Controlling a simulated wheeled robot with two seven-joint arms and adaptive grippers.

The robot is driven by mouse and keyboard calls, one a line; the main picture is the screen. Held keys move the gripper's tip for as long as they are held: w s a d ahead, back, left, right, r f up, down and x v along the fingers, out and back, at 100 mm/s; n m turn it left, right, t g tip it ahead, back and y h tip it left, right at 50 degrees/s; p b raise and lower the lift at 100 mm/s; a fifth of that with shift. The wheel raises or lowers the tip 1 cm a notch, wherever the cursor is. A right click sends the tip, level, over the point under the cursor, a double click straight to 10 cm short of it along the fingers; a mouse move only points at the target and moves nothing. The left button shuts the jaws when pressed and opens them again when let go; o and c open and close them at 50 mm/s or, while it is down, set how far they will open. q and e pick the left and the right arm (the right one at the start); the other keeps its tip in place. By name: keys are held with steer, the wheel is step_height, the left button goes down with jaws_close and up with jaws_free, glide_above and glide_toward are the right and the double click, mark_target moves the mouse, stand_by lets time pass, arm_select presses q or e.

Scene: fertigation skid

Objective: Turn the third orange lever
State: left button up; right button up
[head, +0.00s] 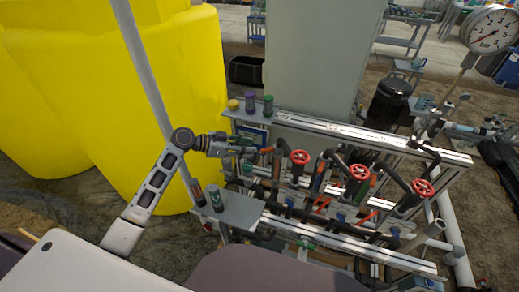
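My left gripper (250,150) reaches in from the left at the left end of the pipe rack. Its fingertips are close to an orange lever (267,150); I cannot tell if they touch it or whether the fingers are closed. Further orange parts, which look like levers, show lower in the rack, one near the middle (322,205) and one further right (367,217). They are small and partly hidden by pipes, so their order is unclear. My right gripper is not visible.
Three red handwheels, left (300,157), middle (360,172) and right (423,188), stand up from the rack. A metal rail (340,131) runs behind them. A grey shelf (235,209) sits at front left. Yellow tanks (130,90) fill the left; a pressure gauge (493,29) is upper right.

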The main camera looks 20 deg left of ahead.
mark_target(263, 149)
arm_select(q)
steer(key=shift+x, duration=2.85)
steer(key=shift+c, duration=0.4)
jaws_close()
